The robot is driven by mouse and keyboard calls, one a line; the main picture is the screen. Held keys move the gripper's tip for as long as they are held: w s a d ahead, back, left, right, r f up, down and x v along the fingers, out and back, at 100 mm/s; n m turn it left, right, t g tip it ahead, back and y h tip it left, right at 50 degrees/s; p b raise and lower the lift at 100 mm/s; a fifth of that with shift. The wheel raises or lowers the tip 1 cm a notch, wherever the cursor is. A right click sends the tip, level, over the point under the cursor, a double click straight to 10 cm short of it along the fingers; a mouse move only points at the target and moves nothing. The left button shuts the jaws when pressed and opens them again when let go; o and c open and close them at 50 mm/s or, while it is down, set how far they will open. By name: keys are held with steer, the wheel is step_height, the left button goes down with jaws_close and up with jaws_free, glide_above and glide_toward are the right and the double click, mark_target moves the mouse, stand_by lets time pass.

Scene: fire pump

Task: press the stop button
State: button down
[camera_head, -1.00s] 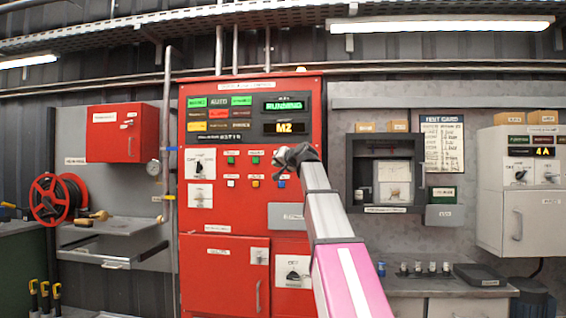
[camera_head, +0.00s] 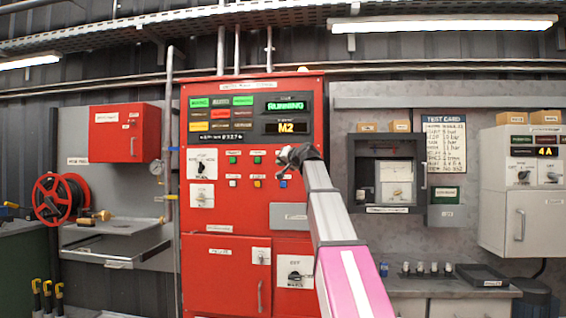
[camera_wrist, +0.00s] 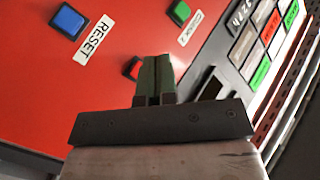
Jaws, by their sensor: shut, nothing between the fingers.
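My gripper (camera_head: 288,156) is in front of the upper right part of the red pump panel (camera_head: 215,222) in the head view. In the wrist view its two dark fingers (camera_wrist: 156,62) are shut together and empty. A red button (camera_wrist: 131,67) shows just left of the fingertips, partly hidden by them. Its label cannot be seen, and I cannot tell whether the fingers touch it. A blue button (camera_wrist: 67,21) labelled RESET is at the upper left, and a green button (camera_wrist: 180,12) is at the top. In the head view my gripper hides the red button.
The panel display (camera_head: 286,105) reads RUNNING. White (camera_head: 233,183) and yellow (camera_head: 256,184) buttons sit in the row below the green ones. A rotary switch (camera_head: 202,168) is at the left.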

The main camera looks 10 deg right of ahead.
steer(key=shift+w+d, duration=0.2)
steer(key=shift+w, duration=0.5)
steer(key=shift+w+d, duration=0.25)
steer(key=shift+w, duration=0.4)
steer(key=shift+w+d, duration=0.2)
steer(key=shift+w, duration=0.5)
steer(key=shift+w, duration=0.1)
stand_by(0.4)
steer(key=shift+w+d, duration=0.15)
steer(key=shift+w, duration=0.15)
steer(key=shift+w+d, duration=0.15)
steer(key=shift+w, duration=0.35)
stand_by(0.8)
steer(key=shift+s, duration=0.15)
steer(key=shift+s+a, duration=0.3)
steer(key=shift+s, duration=0.55)
steer(key=s, duration=0.1)
steer(key=s+a, duration=0.1)
steer(key=s, duration=0.2)
steer(key=shift+s+a, duration=0.25)
steer(key=shift+s, duration=0.05)
